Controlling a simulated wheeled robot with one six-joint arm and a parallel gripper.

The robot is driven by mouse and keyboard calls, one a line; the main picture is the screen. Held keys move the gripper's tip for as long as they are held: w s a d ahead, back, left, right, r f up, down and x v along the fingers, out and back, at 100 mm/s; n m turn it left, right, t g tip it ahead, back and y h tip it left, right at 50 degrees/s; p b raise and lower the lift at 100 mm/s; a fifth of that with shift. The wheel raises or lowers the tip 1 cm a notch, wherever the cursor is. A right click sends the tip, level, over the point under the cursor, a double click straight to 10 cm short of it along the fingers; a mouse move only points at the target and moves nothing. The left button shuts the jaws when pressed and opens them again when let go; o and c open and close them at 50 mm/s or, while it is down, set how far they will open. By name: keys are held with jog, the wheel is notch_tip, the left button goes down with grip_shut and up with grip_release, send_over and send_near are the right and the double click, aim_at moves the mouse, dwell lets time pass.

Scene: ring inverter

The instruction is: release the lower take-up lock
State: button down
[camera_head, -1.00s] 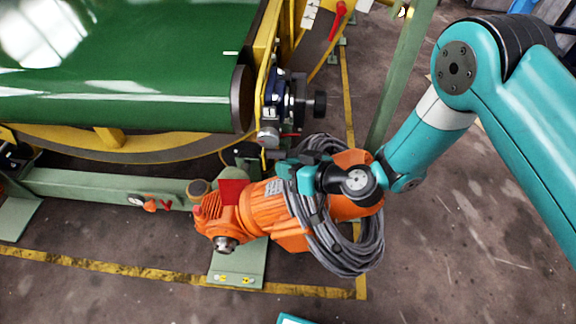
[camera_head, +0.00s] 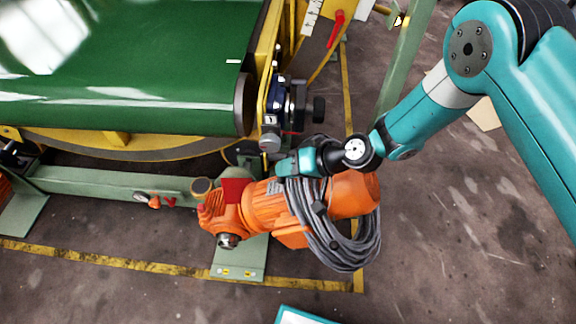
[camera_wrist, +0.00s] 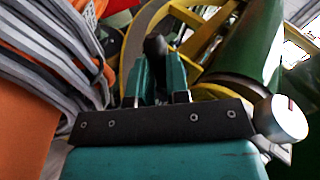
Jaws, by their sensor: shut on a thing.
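My gripper (camera_head: 282,167) is just below the take-up unit at the roller's end, above the orange motor. In the wrist view its two teal fingers (camera_wrist: 159,75) are closed on a dark, rounded handle (camera_wrist: 155,45), which I take to be the lower take-up lock. The handle's lower part is hidden between the fingers. In the head view the gripper covers this handle. The take-up unit (camera_head: 297,105) has a blue block, a black knob (camera_head: 318,109) at its right and a silver cylinder (camera_head: 270,141) just above my gripper.
The orange motor (camera_head: 270,209) and a grey cable coil (camera_head: 345,240) lie close under my wrist. The green belt (camera_head: 120,80) and its roller are at upper left. A green post (camera_head: 405,60) rises behind my forearm. The floor at lower right is clear.

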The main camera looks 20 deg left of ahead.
jog(key=shift+r+m+g, duration=0.2)
jog(key=shift+m+g, duration=0.2)
dwell(0.4)
jog(key=c, duration=1.1)
grip_release()
jog(key=p+v, duration=0.1)
jog(key=v, duration=1.6)
jog(key=shift+w+r, duration=0.2)
jog(key=shift+r, duration=0.15)
